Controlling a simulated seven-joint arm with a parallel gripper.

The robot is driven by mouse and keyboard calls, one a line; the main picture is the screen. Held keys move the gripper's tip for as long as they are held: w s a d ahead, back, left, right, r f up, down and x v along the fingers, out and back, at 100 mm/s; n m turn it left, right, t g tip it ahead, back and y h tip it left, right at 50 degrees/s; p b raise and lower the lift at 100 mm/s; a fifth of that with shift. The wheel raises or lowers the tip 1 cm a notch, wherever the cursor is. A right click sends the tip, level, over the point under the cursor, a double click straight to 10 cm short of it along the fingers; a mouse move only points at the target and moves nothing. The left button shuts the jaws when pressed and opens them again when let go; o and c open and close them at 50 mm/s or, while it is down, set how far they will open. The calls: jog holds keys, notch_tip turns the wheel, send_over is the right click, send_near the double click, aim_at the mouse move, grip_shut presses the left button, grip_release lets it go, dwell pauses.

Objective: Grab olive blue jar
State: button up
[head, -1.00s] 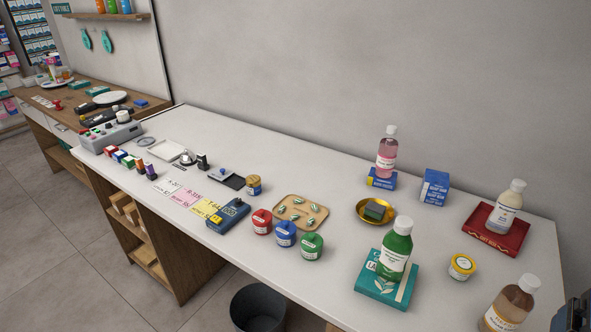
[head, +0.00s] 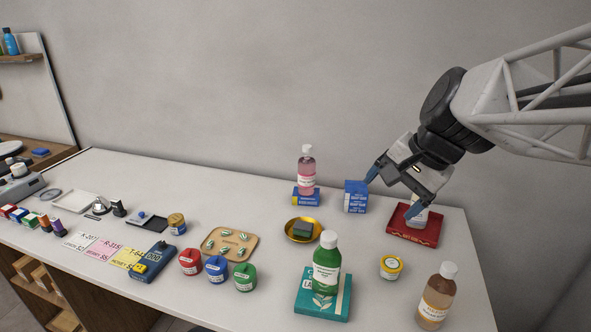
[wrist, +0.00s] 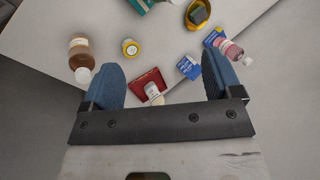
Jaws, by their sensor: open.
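A small round blue jar (head: 216,269) with a white label stands near the front edge of the counter. It is between a red jar (head: 190,261) and a green jar (head: 244,277). The label is too small to read. My gripper (head: 396,190) is open and empty, at the back right, above the area of the blue carton and the red box. It is far to the right of the blue jar. In the wrist view the two blue fingers (wrist: 160,72) are spread apart, with nothing between them. The blue jar does not show there.
Near my gripper are a blue carton (head: 355,196) and a red box (head: 414,232) bearing a partly hidden white bottle. A pink bottle (head: 307,168), green bottle (head: 326,262) and brown bottle (head: 436,297) stand tall. A wooden tray (head: 250,243) lies behind the jars.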

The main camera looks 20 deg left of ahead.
jog(key=w+a+r+m+g+y, duration=0.1)
jog(key=w+a, duration=0.3)
jog(key=a, duration=0.3)
jog(key=w+a+m+y, duration=0.2)
jog(key=w+a, duration=0.2)
jog(key=a, duration=0.3)
jog(key=m+g+y, duration=0.3)
jog(key=m+y, duration=0.2)
jog(key=m, duration=0.4)
send_over(184, 223)
jog(key=d, duration=0.5)
notch_tip(184, 223, down, 6)
jog(key=f, duration=2.6)
jog(key=shift+w+a+f, duration=0.15)
jog(key=shift+w+f, duration=0.1)
jog(key=shift+f, duration=0.1)
jog(key=shift+x, duration=1.3)
jog(key=shift+a, duration=0.15)
jog(key=shift+x, duration=2.45)
